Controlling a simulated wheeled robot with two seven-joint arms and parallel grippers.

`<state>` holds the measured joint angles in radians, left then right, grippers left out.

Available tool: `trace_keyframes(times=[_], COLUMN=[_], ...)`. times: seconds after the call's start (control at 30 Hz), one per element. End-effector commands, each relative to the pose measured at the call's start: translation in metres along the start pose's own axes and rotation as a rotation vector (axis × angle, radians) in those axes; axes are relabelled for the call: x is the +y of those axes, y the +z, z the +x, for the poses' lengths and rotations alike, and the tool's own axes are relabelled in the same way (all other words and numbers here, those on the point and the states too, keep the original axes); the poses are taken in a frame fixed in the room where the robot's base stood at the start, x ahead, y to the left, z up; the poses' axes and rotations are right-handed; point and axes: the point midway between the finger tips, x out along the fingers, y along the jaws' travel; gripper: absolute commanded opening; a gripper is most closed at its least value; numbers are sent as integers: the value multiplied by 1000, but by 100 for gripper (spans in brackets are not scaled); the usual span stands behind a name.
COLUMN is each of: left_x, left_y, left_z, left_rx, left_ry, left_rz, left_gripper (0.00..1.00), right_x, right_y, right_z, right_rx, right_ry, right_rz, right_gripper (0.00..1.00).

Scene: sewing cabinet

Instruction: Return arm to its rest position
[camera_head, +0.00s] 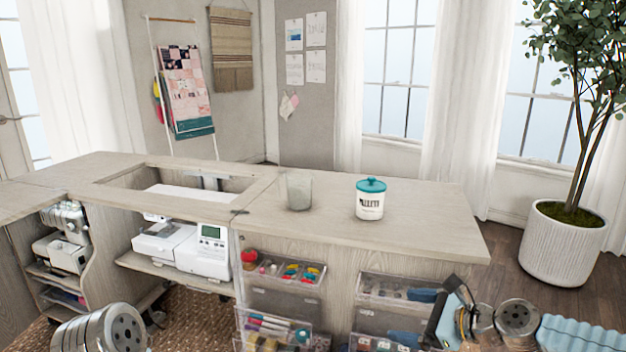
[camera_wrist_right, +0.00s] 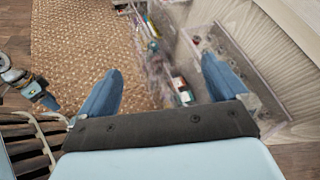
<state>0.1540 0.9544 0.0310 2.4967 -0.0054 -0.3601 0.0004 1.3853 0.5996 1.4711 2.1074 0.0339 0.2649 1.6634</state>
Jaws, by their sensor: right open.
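My right gripper (camera_head: 415,317) is at the lower right in the head view, in front of the cabinet's clear drawers. Its two blue fingers are apart, and they also show spread in the right wrist view (camera_wrist_right: 162,65) with nothing between them. Drawers lie beyond and below the fingers; whether a finger touches one I cannot tell. My right arm (camera_head: 517,318) reaches in from the lower right corner. A link of my left arm (camera_head: 100,330) shows at the lower left; my left gripper does not show clearly.
The wooden cabinet top (camera_head: 420,225) holds a glass cup (camera_head: 299,190) and a white jar with a teal lid (camera_head: 370,200). Clear drawers (camera_head: 285,270) hold sewing supplies. A sewing machine (camera_head: 205,250) stands on a shelf. A woven rug (camera_wrist_right: 75,45) covers the floor. A potted plant (camera_head: 562,243) stands right.

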Motion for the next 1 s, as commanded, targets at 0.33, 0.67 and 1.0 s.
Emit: trace_keyframes(times=[0.33,0.67,1.0], left_x=[0,0,0], left_y=[0,0,0], left_z=[0,0,0], left_rx=[0,0,0], left_ry=[0,0,0], left_rz=[0,0,0], left_gripper=[51,51,51], right_x=[183,327,335], right_y=[-126,-257,-276], right_z=[123,94,80], right_rx=[87,101,94], right_ry=[362,859,943], right_rz=[-670,-1485,-1619], right_gripper=[100,100,100])
